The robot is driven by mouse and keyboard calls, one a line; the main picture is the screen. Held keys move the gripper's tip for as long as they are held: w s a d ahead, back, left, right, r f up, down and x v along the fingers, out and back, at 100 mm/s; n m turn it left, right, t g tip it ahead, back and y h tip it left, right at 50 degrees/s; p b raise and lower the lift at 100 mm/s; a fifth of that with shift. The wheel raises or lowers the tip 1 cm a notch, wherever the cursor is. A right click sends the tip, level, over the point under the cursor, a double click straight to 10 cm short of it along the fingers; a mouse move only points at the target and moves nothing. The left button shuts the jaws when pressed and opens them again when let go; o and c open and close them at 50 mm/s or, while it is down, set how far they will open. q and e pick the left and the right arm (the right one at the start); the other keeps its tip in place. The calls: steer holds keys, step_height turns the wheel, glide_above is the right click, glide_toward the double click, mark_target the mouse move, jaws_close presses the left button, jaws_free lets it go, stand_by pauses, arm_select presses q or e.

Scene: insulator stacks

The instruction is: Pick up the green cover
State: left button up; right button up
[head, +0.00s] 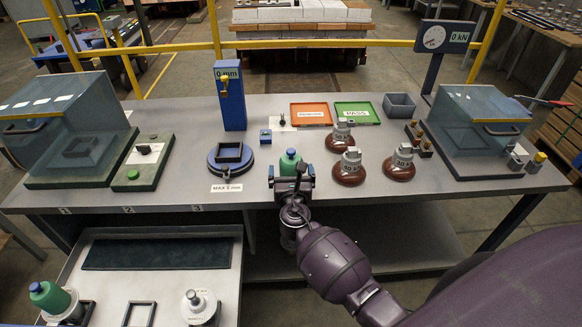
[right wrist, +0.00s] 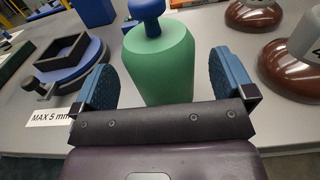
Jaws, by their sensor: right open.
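A green cover (head: 289,163), a rounded cylinder with a blue knob, stands upright at the table's front edge. It fills the middle of the right wrist view (right wrist: 160,65). My right gripper (head: 291,177) is open, its blue-padded fingers on either side of the cover's lower part in the wrist view (right wrist: 166,82). Gaps show between the pads and the cover, and its base is hidden by the gripper body. My left gripper is not in view.
Brown insulators (head: 348,170) with grey caps stand just right of the gripper. A blue round fixture (head: 230,158) stands to the left. Orange (head: 311,114) and green (head: 358,113) trays lie behind. Clear-lidded boxes (head: 72,127) stand at both table ends.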

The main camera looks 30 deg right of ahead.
steer(key=shift+x, duration=1.05)
steer(key=shift+s, duration=0.1)
steer(key=c, duration=1)
